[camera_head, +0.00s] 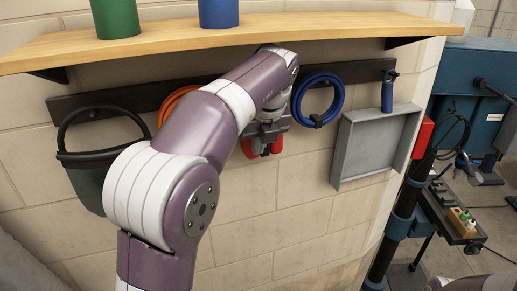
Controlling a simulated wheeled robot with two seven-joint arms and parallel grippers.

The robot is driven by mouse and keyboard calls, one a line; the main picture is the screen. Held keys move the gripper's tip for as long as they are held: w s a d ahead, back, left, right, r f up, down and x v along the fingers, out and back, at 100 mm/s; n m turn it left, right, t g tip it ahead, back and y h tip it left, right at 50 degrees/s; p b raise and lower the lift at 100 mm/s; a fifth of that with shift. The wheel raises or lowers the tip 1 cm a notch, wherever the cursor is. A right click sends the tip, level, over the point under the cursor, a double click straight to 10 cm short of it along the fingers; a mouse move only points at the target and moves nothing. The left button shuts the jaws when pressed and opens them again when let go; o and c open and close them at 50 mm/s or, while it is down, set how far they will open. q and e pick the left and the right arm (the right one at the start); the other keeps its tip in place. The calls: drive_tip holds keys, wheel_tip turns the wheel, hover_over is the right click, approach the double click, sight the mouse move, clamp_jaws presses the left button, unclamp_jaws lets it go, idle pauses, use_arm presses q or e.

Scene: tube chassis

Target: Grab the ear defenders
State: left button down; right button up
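My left gripper (268,131) is at the dark wall rail, below the wooden shelf, between the orange coil and the blue coil. Red ear defenders (275,146) seem to hang there; only small red parts show below and beside the gripper. The gripper and forearm hide the rest, so I cannot tell whether the fingers are open or shut, or whether they touch the red parts. My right gripper is not in view.
The wooden shelf (300,29) juts out just above my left arm, with a green container (116,18) and a blue container (218,12) on it.

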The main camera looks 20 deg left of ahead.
use_arm(q)
drive_tip(key=s+d+b, duration=0.6)
drive_tip(key=s+d, duration=0.2)
drive_tip(key=s, duration=0.4)
drive_tip(key=shift+d+f, duration=0.25)
drive_tip(key=c, duration=0.8)
unclamp_jaws()
drive_tip(key=shift+s+d+r, duration=0.1)
drive_tip(key=shift+s+d, duration=0.1)
drive_tip(key=o, duration=0.4)
drive_tip(key=shift+w+a, duration=0.1)
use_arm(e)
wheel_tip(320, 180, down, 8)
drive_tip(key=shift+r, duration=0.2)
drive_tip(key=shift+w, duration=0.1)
